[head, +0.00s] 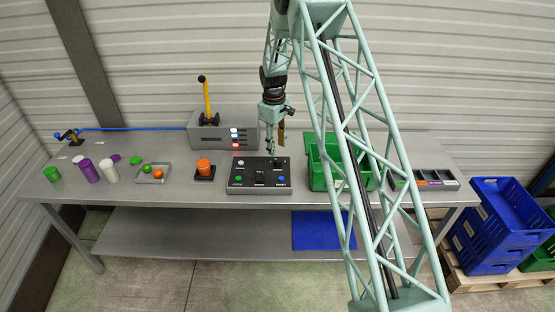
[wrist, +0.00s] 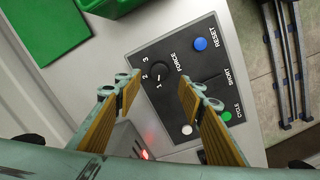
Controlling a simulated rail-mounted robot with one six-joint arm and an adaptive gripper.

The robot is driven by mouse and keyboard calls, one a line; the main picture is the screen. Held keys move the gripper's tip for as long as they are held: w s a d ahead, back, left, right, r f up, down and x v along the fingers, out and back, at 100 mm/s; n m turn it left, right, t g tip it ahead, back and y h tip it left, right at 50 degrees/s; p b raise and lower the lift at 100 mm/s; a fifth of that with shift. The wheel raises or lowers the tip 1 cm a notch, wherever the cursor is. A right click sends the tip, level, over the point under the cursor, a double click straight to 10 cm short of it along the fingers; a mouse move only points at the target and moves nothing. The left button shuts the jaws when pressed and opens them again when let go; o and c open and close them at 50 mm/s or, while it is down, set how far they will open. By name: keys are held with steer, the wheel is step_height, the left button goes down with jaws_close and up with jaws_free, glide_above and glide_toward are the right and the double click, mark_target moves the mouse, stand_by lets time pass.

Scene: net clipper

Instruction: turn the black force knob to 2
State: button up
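The black force knob (wrist: 160,71) sits on the dark control panel (wrist: 180,52) beside the printed word FORCE, with 1, 2 and 3 around it in the wrist view. A small white mark on the knob appears to point towards 1. My gripper (wrist: 158,88) is open, its two yellow-padded fingers apart with nothing between them. In the wrist view the fingertips lie either side of the knob area. In the head view my gripper (head: 272,154) hangs over the back of the control panel (head: 246,190); contact with the knob cannot be told.
The panel also bears a blue RESET button (wrist: 200,44), a green CYCLE button (wrist: 226,117) and a white button (wrist: 187,130). A grey box with a yellow lever (head: 207,100) stands behind left. A green bin (head: 318,176) stands close on the right.

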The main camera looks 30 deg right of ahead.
mark_target(278, 160)
steer(key=shift+w+d+f+p, duration=0.1)
steer(key=shift+d+f+p, duration=0.05)
steer(key=shift+f, duration=1.85)
steer(key=shift+w+d+f+p, duration=0.1)
steer(key=shift+f+p, duration=0.05)
steer(key=shift+f, duration=1.8)
steer(key=shift+c, duration=0.3)
steer(key=c, duration=0.8)
